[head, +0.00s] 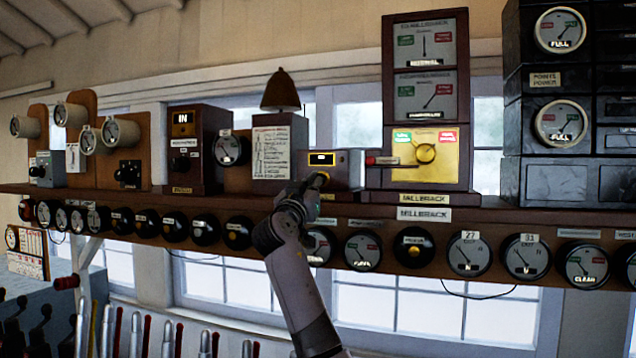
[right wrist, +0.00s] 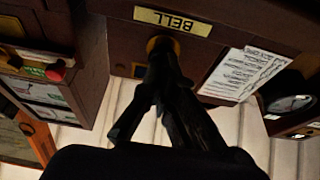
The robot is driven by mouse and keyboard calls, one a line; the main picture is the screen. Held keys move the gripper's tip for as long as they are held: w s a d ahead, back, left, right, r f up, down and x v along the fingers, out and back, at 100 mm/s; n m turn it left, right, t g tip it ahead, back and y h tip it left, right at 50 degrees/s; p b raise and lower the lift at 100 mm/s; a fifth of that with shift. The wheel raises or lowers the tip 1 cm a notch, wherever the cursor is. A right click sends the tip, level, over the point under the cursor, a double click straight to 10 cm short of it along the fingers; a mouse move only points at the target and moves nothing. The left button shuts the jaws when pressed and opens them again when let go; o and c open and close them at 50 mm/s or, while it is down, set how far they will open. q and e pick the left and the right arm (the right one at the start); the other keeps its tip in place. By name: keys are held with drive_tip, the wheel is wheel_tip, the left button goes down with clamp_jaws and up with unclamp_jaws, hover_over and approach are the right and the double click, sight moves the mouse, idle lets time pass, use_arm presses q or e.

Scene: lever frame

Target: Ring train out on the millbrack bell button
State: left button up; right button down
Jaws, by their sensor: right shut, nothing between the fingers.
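The bell button (right wrist: 162,43) is a round brass knob below an upside-down BELL label (right wrist: 166,19) in the right wrist view. It sits on a small brown box (head: 346,170) on the shelf, just left of the Millbrack instrument (head: 376,130). My right gripper (head: 316,184) is shut and empty, with its fingertips at the button. In the right wrist view the dark fingertips (right wrist: 160,62) overlap the knob's lower part; I cannot tell whether it is pressed in. My left gripper is not in view.
A brown bell (head: 281,91) stands on a case with a paper card (head: 270,152) left of the button box. A red knob (head: 371,161) sticks out to its right. Round dials and dark knobs line the shelf front below. Levers stand at lower left.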

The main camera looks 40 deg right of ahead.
drive_tip(key=shift+s+a, duration=0.2)
drive_tip(key=shift+a, duration=0.25)
drive_tip(key=shift+d, duration=0.15)
drive_tip(key=shift+b, duration=0.45)
idle(0.5)
idle(3.0)
idle(0.9)
